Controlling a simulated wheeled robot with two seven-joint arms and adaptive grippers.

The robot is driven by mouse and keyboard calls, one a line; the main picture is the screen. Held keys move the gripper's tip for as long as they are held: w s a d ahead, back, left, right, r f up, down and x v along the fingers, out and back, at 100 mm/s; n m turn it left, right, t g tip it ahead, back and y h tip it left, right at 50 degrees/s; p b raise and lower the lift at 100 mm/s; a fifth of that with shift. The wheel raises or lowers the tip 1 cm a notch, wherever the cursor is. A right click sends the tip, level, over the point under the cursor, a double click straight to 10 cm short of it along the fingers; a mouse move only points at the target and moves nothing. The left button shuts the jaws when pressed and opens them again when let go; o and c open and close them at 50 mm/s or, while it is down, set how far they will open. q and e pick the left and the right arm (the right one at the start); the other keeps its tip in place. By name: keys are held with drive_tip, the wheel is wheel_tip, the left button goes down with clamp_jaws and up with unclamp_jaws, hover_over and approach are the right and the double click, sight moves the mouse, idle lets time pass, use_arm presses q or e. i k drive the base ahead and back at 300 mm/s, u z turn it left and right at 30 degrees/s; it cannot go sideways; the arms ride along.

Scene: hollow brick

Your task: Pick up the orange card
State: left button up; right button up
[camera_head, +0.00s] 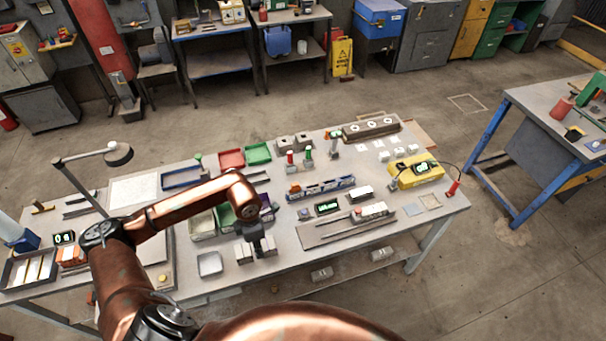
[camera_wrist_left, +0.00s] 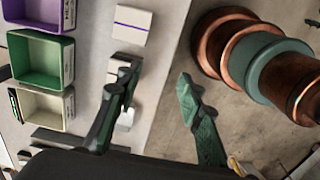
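I cannot clearly make out an orange card in either view. Thin upright pieces with coloured edges (camera_wrist_left: 14,104) stand at the left end of a cream bin (camera_wrist_left: 42,107) in the left wrist view; I cannot tell what they are. A green bin (camera_wrist_left: 38,58) and a purple bin (camera_wrist_left: 40,12) stand beside it. My right gripper does not show.
White blocks (camera_head: 243,253) stand close to my left gripper, one with a purple stripe (camera_wrist_left: 132,25). An orange stack (camera_head: 73,256) sits at the table's left end. A yellow device (camera_head: 415,172) is at the right.

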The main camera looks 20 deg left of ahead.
sight(295, 187)
drive_tip(key=i, duration=1.15)
